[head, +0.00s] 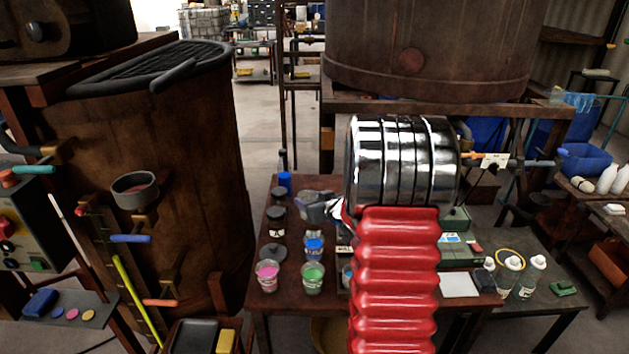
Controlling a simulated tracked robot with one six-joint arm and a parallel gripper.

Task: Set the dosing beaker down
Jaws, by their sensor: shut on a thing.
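My gripper (318,206) shows only in part, as a grey shape jutting out left of the chrome section of my arm, above the brown bench (290,324). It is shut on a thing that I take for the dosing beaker. The beaker's outline cannot be told apart from the grey jaws, and my arm hides the rest. Below, a beaker with blue contents (314,248) stands upright on the bench. In front of it stand a beaker with pink contents (268,276) and one with green contents (313,279). Another cup (346,276) is mostly hidden behind my arm.
Dark-lidded jars (277,226) and a blue-capped one (285,182) line the bench's left side. A dark round lid (273,254) lies nearby. A large brown vat (165,180) stands left, another (430,50) behind. White-capped bottles (512,275) stand right.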

